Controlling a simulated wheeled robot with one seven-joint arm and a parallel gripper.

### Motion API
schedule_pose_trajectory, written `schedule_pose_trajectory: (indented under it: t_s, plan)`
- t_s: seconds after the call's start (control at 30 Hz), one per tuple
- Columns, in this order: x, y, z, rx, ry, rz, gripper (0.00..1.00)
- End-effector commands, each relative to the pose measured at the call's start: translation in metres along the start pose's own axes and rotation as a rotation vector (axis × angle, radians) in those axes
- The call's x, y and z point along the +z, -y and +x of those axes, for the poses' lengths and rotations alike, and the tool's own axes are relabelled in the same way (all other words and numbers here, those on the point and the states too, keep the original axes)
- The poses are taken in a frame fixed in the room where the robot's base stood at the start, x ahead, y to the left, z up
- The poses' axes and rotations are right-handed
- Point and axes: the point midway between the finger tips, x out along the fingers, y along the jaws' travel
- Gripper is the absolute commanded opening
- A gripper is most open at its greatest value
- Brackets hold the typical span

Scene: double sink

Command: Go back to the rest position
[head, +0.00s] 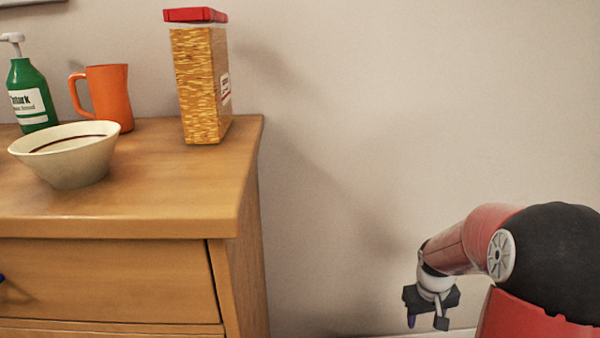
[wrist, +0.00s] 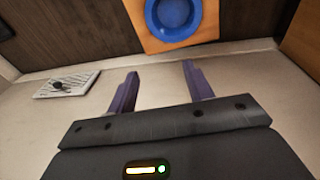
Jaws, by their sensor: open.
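My gripper (head: 426,321) shows at the lower right of the head view, at the end of my red and black arm. It hangs to the right of the wooden dresser, in front of the bare wall and below the level of the dresser top. In the wrist view my gripper (wrist: 160,70) has its two purple fingers spread apart with nothing between them. It is open and touches nothing that I can see.
On the dresser (head: 190,190) stand a cereal container with a red lid (head: 202,85), an orange mug (head: 110,95), a green pump bottle (head: 30,95) and a pale bowl (head: 70,155). The wrist view shows a blue round dish (wrist: 173,18) and a white grille (wrist: 66,85).

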Motion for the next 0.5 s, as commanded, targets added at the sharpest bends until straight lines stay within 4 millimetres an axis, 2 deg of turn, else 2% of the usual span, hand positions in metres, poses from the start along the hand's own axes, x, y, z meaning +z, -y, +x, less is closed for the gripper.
schedule_pose_trajectory:
  t_s: [0.03, 0.2, 0.4, 0.5]
  plan:
    - [0.004, 0.009, -0.040, 0.018, -0.031, 0.001, 0.51]
    - [0.031, 0.041, -0.128, 0.036, -0.117, 0.027, 0.51]
    - [0.079, 0.077, -0.211, 0.010, -0.230, 0.058, 0.51]
    - [0.106, 0.093, -0.240, -0.022, -0.284, 0.071, 0.51]
